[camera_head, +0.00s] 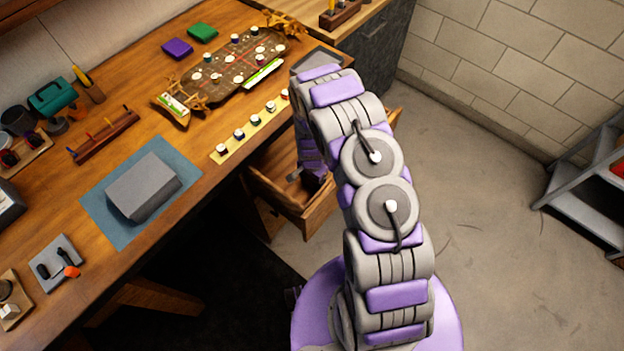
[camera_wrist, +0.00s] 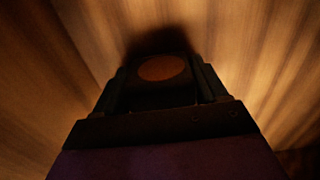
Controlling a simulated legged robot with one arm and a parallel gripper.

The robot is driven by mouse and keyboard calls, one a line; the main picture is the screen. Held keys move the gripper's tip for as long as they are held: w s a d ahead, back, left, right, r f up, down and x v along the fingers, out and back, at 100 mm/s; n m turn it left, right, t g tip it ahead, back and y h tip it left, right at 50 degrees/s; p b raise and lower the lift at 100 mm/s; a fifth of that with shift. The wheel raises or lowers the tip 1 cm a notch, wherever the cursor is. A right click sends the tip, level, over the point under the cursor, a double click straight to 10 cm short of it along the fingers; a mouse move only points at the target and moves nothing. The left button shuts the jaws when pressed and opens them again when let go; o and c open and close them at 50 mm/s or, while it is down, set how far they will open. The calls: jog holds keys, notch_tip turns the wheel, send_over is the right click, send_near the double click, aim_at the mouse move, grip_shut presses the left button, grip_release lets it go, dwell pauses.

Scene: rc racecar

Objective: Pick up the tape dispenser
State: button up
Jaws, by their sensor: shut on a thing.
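My gripper (camera_wrist: 158,84) is shut on a dark object with a dull orange oval face (camera_wrist: 161,69), seen in the wrist view. This looks like the tape dispenser, but the deep shadow hides its outline. In the head view my arm reaches down into the open wooden drawer (camera_head: 293,203) under the desk. I cannot tell whether the held thing touches the drawer floor.
The wooden desk (camera_head: 222,178) holds a game board (camera_head: 222,77), a yellow strip with several small pots (camera_head: 236,134), and a grey box (camera_head: 146,187) on a blue mat (camera_head: 103,207). Clear floor (camera_head: 490,270) lies to the right, before a grey shelf (camera_head: 590,190).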

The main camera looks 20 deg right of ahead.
jog(key=shift+r, duration=0.1)
notch_tip(320, 180, up, 10)
jog(key=shift+f+p, duration=0.1)
jog(key=shift+p, duration=0.9)
jog(key=o, duration=0.5)
jog(key=c, duration=0.4)
jog(key=shift+o, duration=0.2)
